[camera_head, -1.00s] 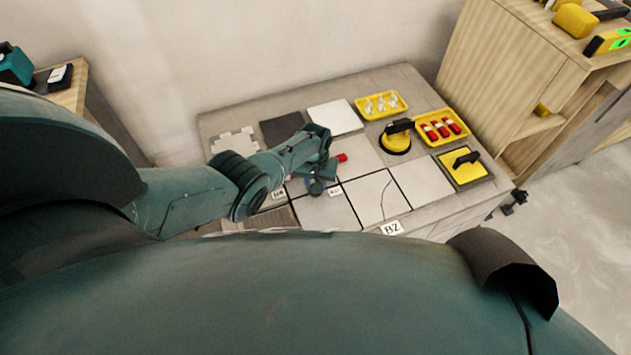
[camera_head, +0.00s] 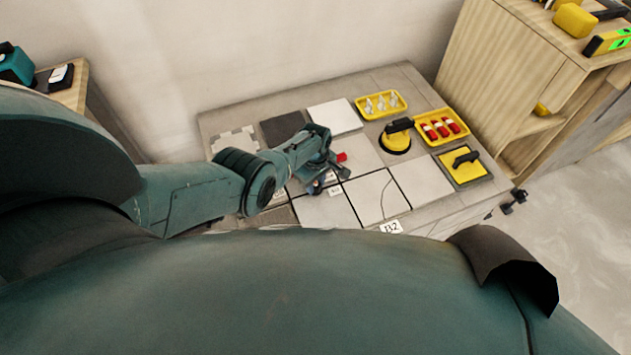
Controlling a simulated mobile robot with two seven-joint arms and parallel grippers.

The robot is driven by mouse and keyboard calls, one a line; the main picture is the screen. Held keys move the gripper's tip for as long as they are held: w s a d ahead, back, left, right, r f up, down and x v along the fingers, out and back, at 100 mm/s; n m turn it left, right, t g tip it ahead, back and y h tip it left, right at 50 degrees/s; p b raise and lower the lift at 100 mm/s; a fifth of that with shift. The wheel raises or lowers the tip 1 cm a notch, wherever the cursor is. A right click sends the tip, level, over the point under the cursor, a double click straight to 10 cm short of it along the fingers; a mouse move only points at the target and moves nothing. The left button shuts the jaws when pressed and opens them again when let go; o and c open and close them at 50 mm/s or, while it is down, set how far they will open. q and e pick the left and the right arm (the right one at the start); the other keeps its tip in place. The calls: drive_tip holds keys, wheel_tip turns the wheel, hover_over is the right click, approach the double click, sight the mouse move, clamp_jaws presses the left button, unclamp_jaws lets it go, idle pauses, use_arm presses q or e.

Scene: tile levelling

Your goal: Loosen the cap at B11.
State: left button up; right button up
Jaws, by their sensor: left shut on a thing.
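My left gripper (camera_head: 322,178) is low over the tiles on the bench, shut on a cap that its fingers and wrist mostly hide. A small white label (camera_head: 335,191) lies just in front of it, too small to read. A red cap (camera_head: 341,157) shows just behind the gripper on the tile joint; I cannot tell whether it touches the gripper. My right gripper is not in view.
Pale tiles (camera_head: 325,210) cover the bench's front, one with a crack line. A suction lifter (camera_head: 396,138), a yellow tray with red caps (camera_head: 457,137), a yellow tray with white pieces (camera_head: 399,113) and a yellow float (camera_head: 480,175) stand at right. A label (camera_head: 391,227) marks the front edge.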

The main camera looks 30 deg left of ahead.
use_arm(q)
drive_tip(key=shift+n, duration=1.3)
drive_tip(key=o, duration=1)
